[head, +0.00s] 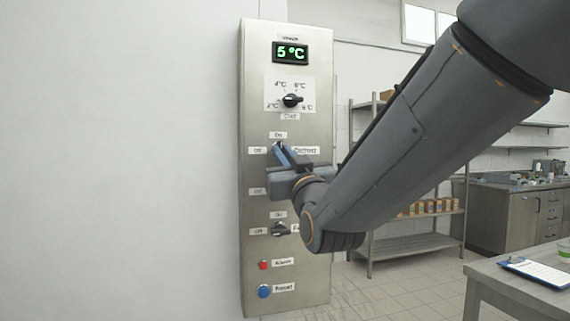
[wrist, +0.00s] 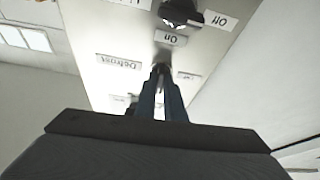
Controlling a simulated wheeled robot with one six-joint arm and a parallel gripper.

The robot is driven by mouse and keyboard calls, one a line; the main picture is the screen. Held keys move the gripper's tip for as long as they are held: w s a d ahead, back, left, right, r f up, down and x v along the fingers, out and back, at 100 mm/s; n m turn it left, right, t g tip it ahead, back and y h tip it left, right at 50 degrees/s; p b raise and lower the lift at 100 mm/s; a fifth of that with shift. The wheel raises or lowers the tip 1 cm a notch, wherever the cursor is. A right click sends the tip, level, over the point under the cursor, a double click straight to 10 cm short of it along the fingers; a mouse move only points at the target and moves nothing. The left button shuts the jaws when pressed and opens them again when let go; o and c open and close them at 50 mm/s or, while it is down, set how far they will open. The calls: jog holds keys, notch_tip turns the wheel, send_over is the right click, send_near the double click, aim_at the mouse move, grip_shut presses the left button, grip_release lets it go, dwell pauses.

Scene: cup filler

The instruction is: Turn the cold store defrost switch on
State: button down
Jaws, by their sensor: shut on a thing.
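The steel control panel (head: 258,90) stands against the wall. Its Defrost switch sits between the Off label (head: 257,150) on the left, the On label (head: 278,135) above and the Defrost label (head: 306,150) on the right. My gripper (head: 280,150) is shut on this switch and hides most of it. In the wrist view my two fingers (wrist: 160,80) close together on the dark switch knob (wrist: 161,67), level with the Defrost label (wrist: 118,62). Which label the handle points to cannot be told.
The dial (head: 292,100) under the 5 °C display (head: 290,53) is above my gripper. Below are another switch (head: 281,229), a red button (head: 263,265) and a blue button (head: 264,291). A table (head: 490,272) with a clipboard (head: 536,271) stands at the right.

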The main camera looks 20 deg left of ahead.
jog(key=shift+f+m+t+h+b, duration=0.1)
jog(key=shift+m+t+h+b, duration=0.3)
jog(key=shift+m, duration=0.5)
jog(key=c, duration=1.8)
grip_release()
jog(key=shift+c, duration=0.2)
jog(key=b+v, duration=0.1)
jog(key=v, duration=0.6)
jog(key=shift+s+d, duration=0.2)
jog(key=shift+s, duration=0.1)
